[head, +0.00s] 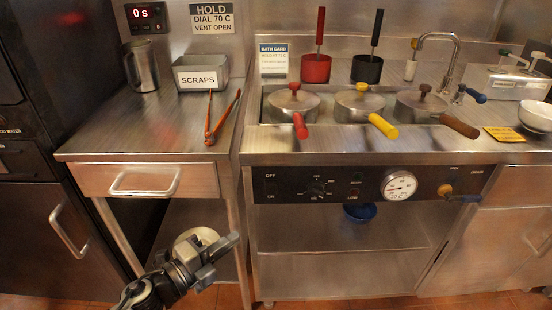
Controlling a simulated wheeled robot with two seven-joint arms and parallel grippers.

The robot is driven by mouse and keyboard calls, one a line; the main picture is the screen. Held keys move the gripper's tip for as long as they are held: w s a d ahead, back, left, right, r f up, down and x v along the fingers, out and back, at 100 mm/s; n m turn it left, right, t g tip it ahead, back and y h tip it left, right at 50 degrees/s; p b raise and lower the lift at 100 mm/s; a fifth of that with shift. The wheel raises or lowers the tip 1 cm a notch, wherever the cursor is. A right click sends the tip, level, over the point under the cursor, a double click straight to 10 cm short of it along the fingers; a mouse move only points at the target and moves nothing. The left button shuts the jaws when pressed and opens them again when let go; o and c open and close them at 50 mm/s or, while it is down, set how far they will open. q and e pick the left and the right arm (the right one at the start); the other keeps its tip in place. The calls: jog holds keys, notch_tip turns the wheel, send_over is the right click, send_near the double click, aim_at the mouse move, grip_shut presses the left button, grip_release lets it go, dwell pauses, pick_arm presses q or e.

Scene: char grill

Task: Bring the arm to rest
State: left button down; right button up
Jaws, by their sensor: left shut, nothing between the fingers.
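My left gripper (223,259) is in the lower left of the head view, in front of the counter and below its top. Its fingers are together and hold nothing. It is apart from the drawer and the shelf legs behind it. My right gripper does not show in this view.
Red tongs (221,118) lie on the left counter before the scraps bin (202,73). Three lidded pots with red, yellow and brown handles sit in the bath (262,108). A drawer handle (145,183) and the control panel (290,186) face me. Open floor lies below.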

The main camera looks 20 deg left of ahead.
pick_arm(q)
jog(key=s+d+f+n+g+y, duration=0.2)
jog(key=s+n, duration=0.4)
jog(key=n, duration=0.4)
jog(key=s+d+f+n+g+y+p, duration=0.1)
jog(key=s+d+n, duration=0.4)
jog(key=n, duration=0.6)
jog(key=shift+s+f+g+y, duration=0.7)
jog(key=shift+s+f+y, duration=0.15)
jog(key=shift+s+y, duration=0.25)
